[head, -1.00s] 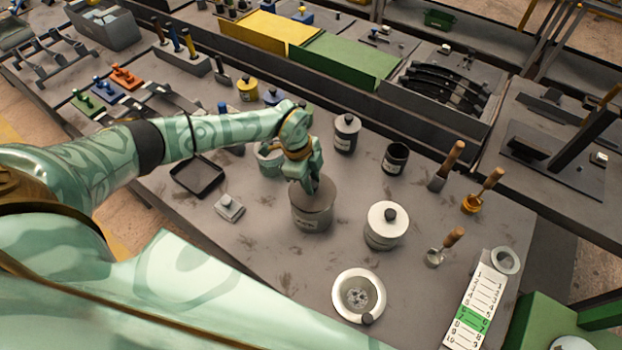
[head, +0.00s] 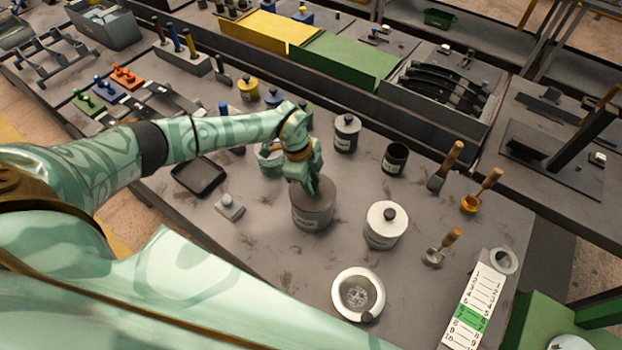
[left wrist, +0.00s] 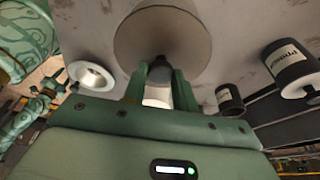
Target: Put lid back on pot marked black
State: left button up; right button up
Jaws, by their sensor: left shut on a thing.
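A grey-brown pot (head: 313,217) with a label too small to read stands mid-table. My left gripper (head: 313,187) is directly above it, pointing down. In the left wrist view my left gripper (left wrist: 160,85) is shut on the dark knob of a round grey lid (left wrist: 163,35). The lid is at the pot's top; whether it is fully seated is hidden by the fingers. A dark open pot (head: 394,160) with a label stands to the right. My right gripper (left wrist: 42,100) seems to show small at the left of the wrist view, its fingers unclear.
A white pot with a black-knobbed lid (head: 383,232) stands right of the grey-brown pot. A tray (head: 186,188) and small grey block (head: 229,209) lie left.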

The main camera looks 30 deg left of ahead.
pick_arm(q)
jog(key=o, duration=1.6)
notch_tip(320, 180, up, 7)
jog(key=p, duration=0.7)
jog(key=shift+p, duration=0.3)
grip_shut()
